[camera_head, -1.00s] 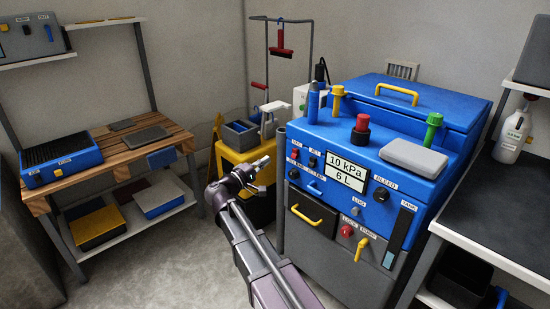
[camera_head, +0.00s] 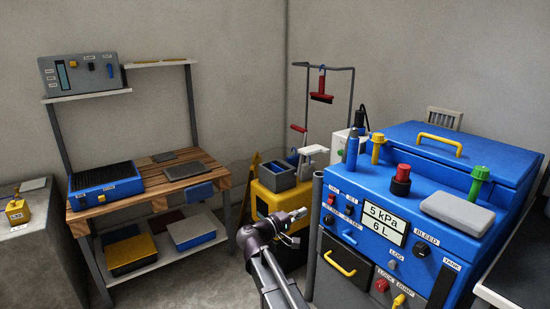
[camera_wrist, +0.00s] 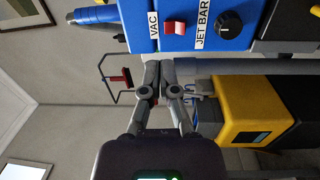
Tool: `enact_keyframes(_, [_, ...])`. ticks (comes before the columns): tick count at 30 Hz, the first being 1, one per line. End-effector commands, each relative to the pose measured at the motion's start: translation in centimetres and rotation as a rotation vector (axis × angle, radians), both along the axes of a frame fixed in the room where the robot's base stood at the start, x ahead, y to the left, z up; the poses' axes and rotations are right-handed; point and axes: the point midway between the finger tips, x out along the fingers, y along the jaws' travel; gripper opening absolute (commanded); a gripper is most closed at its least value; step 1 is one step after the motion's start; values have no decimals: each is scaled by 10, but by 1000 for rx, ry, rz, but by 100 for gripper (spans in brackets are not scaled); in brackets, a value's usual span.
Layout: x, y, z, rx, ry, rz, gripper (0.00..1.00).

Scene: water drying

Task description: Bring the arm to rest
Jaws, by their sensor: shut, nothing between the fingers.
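My arm reaches up from the bottom middle of the head view. My gripper (camera_head: 297,214) is at its end, in front of the yellow cart and left of the blue machine (camera_head: 350,193). In the wrist view my gripper (camera_wrist: 157,68) has its fingertips together, with nothing between them. The machine's front, with a red VAC switch (camera_wrist: 175,28) and a black JET BAR knob (camera_wrist: 230,30), fills the top of that view. My gripper appears apart from the panel, though the exact gap is hard to tell.
A wooden bench (camera_head: 140,193) with a blue-black tray unit (camera_head: 106,186) stands at left. The yellow cart (camera_head: 281,199) with grey bins is behind my gripper. A grey block (camera_head: 35,250) is at far left. Floor (camera_head: 190,285) is clear between bench and arm.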

Motion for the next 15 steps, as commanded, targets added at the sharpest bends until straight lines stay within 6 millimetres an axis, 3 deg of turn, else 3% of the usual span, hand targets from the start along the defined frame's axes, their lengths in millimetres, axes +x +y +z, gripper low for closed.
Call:
enact_keyframes(9, [-41, -62, -62, 319, 118, -120, 0])
enact_keyframes(15, [-74, -88, -105, 557, 197, -202, 0])
